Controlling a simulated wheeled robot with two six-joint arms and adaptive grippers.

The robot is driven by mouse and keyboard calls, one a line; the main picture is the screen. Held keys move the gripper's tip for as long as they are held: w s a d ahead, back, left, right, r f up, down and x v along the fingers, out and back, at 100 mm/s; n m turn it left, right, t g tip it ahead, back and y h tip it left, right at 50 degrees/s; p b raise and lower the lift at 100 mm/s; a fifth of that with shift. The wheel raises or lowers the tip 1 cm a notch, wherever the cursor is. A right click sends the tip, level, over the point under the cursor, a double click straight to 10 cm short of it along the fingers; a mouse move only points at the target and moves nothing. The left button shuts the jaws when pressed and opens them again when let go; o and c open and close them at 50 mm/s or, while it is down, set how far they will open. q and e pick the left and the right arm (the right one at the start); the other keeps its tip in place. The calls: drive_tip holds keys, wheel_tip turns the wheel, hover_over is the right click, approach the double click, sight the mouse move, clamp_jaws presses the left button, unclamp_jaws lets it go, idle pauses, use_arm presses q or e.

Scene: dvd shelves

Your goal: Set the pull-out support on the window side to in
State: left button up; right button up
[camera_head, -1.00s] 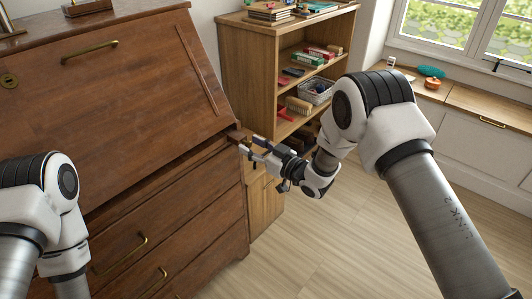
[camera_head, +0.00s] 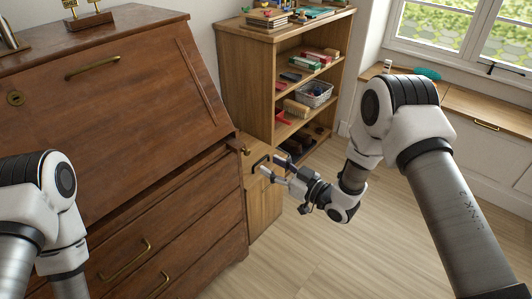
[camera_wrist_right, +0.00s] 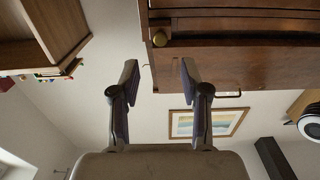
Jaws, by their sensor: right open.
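The brown wooden desk (camera_head: 130,110) has a closed slanted front. The window-side pull-out support (camera_head: 240,142) is at the desk's upper right corner, beside the slanted front, with a small brass knob (camera_head: 246,152). The knob also shows in the right wrist view (camera_wrist_right: 160,39). How far the support stands out is hard to tell. My right gripper (camera_head: 266,163) is open and empty, just right of the knob and apart from it. In the right wrist view its two fingers (camera_wrist_right: 158,72) are spread, with the knob beyond the gap. My left gripper is out of the picture.
A wooden shelf unit (camera_head: 228,62) with games and a basket (camera_head: 314,95) stands behind, right of the desk. Drawers with brass handles (camera_head: 125,262) are below the slanted front. The floor (camera_head: 330,255) right of the desk is clear.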

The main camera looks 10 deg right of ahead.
sight(249, 153)
drive_tip(key=b+x, duration=0.1)
drive_tip(key=x, duration=0.7)
clamp_jaws()
